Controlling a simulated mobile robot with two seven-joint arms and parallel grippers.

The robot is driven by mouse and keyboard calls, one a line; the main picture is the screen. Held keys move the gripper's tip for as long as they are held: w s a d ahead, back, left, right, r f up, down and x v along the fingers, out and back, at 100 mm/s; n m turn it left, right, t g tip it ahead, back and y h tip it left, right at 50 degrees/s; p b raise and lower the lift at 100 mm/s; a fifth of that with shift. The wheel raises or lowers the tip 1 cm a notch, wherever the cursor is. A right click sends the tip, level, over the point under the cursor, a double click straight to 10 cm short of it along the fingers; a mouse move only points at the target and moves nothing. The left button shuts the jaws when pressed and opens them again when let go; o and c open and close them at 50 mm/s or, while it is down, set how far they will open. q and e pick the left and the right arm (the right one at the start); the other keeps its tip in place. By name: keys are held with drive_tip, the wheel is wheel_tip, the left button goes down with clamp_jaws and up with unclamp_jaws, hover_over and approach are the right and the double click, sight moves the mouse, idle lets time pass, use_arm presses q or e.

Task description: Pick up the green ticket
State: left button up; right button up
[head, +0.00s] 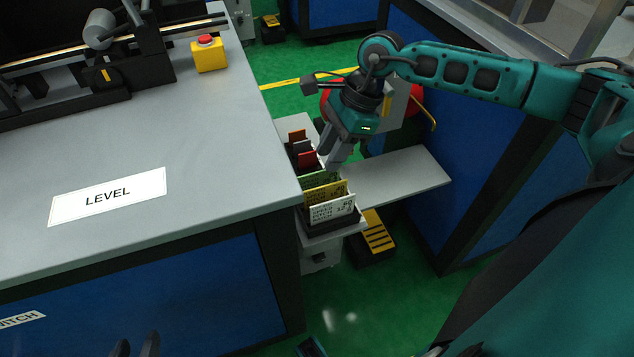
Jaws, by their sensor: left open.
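The green ticket (321,178) stands in a dark rack (331,225), in a row with other tickets. A yellow ticket (325,192) and a white ticket (333,210) stand in front of it and hide its lower part. My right gripper (332,163) points down just above and behind the green ticket's top edge. Its fingers look close together; whether they touch or hold anything is unclear. My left gripper (136,348) shows only its two fingertips at the bottom edge, apart with nothing between them.
Red (307,159) and orange (297,136) tickets stand farther back in the rack. A grey table (120,230) with a LEVEL label (108,197) lies left of the rack. A yellow box with a red button (208,54) sits on it. A grey shelf (400,180) extends right.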

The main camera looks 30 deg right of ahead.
sight(319, 177)
drive_tip(key=b+x, duration=0.1)
drive_tip(key=x, duration=0.6)
drive_tip(key=shift+f, duration=0.15)
drive_tip(key=shift+c, duration=0.5)
clamp_jaws()
